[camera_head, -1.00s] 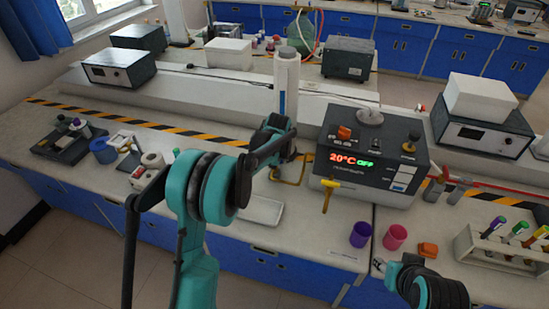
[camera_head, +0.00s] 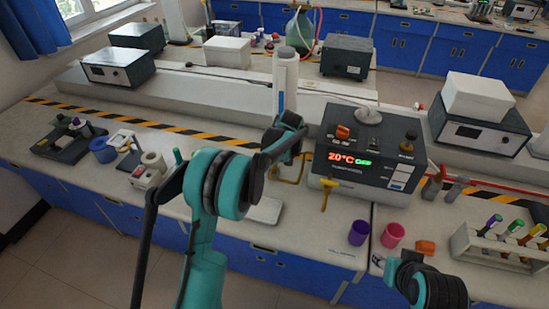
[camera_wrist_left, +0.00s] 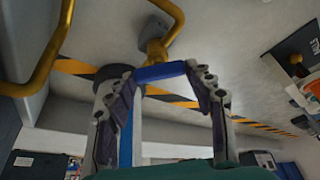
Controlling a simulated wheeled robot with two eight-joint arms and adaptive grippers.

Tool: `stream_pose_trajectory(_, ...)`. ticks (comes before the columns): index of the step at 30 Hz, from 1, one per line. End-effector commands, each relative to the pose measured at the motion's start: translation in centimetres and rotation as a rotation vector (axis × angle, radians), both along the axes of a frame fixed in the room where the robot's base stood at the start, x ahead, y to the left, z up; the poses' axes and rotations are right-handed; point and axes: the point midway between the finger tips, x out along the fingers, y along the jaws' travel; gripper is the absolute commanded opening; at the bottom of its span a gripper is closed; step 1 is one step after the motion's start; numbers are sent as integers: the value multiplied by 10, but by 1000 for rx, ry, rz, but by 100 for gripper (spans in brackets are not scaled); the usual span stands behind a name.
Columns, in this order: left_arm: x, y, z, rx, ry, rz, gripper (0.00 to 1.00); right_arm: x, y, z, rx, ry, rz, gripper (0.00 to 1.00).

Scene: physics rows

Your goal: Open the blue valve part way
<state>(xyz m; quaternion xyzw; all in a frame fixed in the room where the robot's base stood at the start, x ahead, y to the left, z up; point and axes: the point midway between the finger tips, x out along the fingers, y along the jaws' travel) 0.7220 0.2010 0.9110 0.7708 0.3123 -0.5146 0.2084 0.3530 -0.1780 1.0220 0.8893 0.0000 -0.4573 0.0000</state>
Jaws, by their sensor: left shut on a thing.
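The blue valve handle (camera_wrist_left: 160,72) is a flat bar on a yellow fitting (camera_wrist_left: 155,46) in the left wrist view. My left gripper (camera_wrist_left: 157,74) is shut on it, one finger at each end of the bar. In the head view my left forearm and wrist cover the handle and the gripper. Part of the yellow pipe (camera_head: 301,170) shows just right of my wrist there. My right gripper (camera_head: 377,261) is at the lower right of the head view, partly cut off and small, so its fingers cannot be told apart.
A heating unit (camera_head: 372,152) with a yellow tap (camera_head: 327,194) stands right of the pipe. A white column (camera_head: 286,82) stands behind my left wrist. A purple cup (camera_head: 359,233), a pink cup (camera_head: 392,235) and a tube rack (camera_head: 490,249) are near my right gripper.

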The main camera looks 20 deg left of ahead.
Motion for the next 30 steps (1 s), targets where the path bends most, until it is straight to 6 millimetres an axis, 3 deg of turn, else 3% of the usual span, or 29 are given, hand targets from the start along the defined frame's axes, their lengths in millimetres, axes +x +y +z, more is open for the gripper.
stream_pose_trajectory(5, 0, -1, -1, -2, 1, 0, 24, 0, 0, 0, 0, 0, 0, 40)
stream_pose_trajectory(6, 0, -1, -1, -2, 1, 0, 56, 0, 0, 0, 0, 0, 0, 40)
stream_pose_trajectory(8, 0, -1, -1, -2, 1, 0, 72, 0, 0, 0, 0, 0, 0, 40)
stream_pose_trajectory(9, 0, 0, -1, -2, 1, 0, 74, 0, 0, 0, 0, 0, 0, 40)
stream_pose_trajectory(20, -1, -2, 4, -1, 0, -1, 74, 0, 0, 0, 0, 0, 0, 40)
stream_pose_trajectory(30, -20, -19, 64, -1, 1, -3, 74, 0, 0, 0, 0, 0, 0, 40)
